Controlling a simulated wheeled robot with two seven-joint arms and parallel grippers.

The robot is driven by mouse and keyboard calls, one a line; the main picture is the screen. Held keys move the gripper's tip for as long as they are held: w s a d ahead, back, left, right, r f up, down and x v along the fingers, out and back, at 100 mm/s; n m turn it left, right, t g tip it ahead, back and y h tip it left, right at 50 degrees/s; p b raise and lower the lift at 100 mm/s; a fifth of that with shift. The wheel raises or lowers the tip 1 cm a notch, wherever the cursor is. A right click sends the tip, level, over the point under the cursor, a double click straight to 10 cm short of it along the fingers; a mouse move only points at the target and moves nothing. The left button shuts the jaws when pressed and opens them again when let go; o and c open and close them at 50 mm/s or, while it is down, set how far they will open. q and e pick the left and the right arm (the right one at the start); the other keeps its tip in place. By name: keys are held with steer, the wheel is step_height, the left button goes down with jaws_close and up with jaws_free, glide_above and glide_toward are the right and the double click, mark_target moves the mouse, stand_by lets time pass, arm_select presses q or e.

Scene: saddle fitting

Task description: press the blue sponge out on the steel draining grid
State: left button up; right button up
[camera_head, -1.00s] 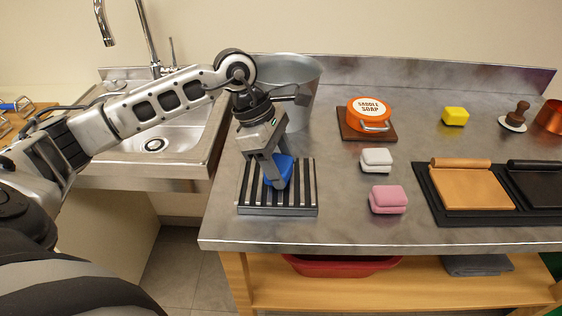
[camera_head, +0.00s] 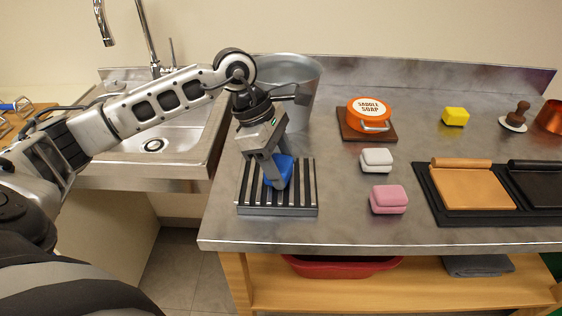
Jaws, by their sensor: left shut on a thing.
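The blue sponge (camera_head: 285,167) is between the fingers of my left gripper (camera_head: 275,172), which is shut on it. The sponge sits over the steel draining grid (camera_head: 300,202), a square of light bars with dark gaps near the front left of the steel counter. The gripper points down and partly hides the sponge. I cannot tell whether the sponge's underside touches the bars. My right gripper is not in view.
A metal bucket (camera_head: 302,85) stands just behind my left gripper. The sink (camera_head: 165,140) is to the left. White (camera_head: 376,160), pink (camera_head: 388,199) and yellow (camera_head: 455,116) sponges, a saddle soap tin (camera_head: 369,113) and a black tray (camera_head: 432,205) with leather pieces lie to the right.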

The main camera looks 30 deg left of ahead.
arm_select(q)
steer(key=shift+s+f, duration=0.15)
steer(key=shift+f, duration=0.1)
steer(key=shift+r+p, duration=0.65)
steer(key=shift+r, duration=0.25)
step_height(320, 180, up, 2)
steer(key=shift+r+p, duration=0.15)
steer(key=shift+p, duration=0.45)
steer(key=shift+r+p, duration=0.95)
steer(key=shift+r, duration=0.7)
steer(key=shift+f, duration=0.1)
